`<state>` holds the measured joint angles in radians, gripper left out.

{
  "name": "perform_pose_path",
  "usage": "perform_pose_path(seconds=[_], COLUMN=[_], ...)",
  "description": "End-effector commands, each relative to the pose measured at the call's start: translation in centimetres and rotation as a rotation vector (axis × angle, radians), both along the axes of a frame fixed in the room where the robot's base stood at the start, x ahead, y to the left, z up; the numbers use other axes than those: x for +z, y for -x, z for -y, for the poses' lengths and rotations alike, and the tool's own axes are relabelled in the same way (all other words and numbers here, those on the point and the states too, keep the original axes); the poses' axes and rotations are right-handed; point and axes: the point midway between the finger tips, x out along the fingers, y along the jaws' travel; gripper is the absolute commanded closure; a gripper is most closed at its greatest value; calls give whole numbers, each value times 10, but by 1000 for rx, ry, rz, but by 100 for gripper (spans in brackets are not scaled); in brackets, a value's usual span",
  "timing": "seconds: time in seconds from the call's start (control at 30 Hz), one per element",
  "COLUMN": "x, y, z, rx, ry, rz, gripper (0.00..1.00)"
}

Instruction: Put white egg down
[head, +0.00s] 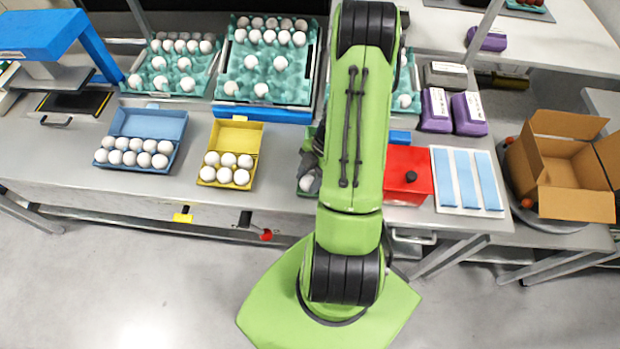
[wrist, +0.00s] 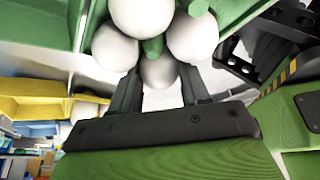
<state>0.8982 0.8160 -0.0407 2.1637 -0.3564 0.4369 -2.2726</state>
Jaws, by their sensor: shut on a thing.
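In the wrist view my gripper (wrist: 160,80) has its dark fingers on either side of a white egg (wrist: 158,72) and is shut on it. More white eggs (wrist: 140,15) sit close around the held egg in a green carton (wrist: 245,12). I cannot tell whether the held egg touches the carton. In the head view my arm hides most of this carton; a white egg (head: 306,183) shows at its left edge.
Left of the arm stand an open yellow carton (head: 240,134) and an open blue carton (head: 150,122), both with white eggs. Teal trays (head: 230,80) with eggs lie behind. A red box (head: 408,160) is close on the right. A cardboard box (head: 575,203) stands far right.

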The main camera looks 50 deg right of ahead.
Motion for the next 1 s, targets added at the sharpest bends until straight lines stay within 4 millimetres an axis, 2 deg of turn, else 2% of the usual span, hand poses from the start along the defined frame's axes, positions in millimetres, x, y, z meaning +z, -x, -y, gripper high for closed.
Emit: perform_pose_path(seconds=[0.03, 0.17, 0.2, 0.33, 0.47, 0.57, 0.8, 1.0], x=[-13, -15, -15, -15, -9, 4, 66, 103], y=[6, 6, 7, 7, 7, 7, 9, 10], z=[0, 0, 0, 0, -1, -1, 29, 44], rx=[-5, -5, -3, -3, -3, -3, -7, -5], ry=[4, 2, 2, 2, 1, -1, 6, 2], rz=[-19, -20, -20, -20, -21, -21, -14, -12], gripper=[62, 62, 51, 31, 30, 29, 28, 28])
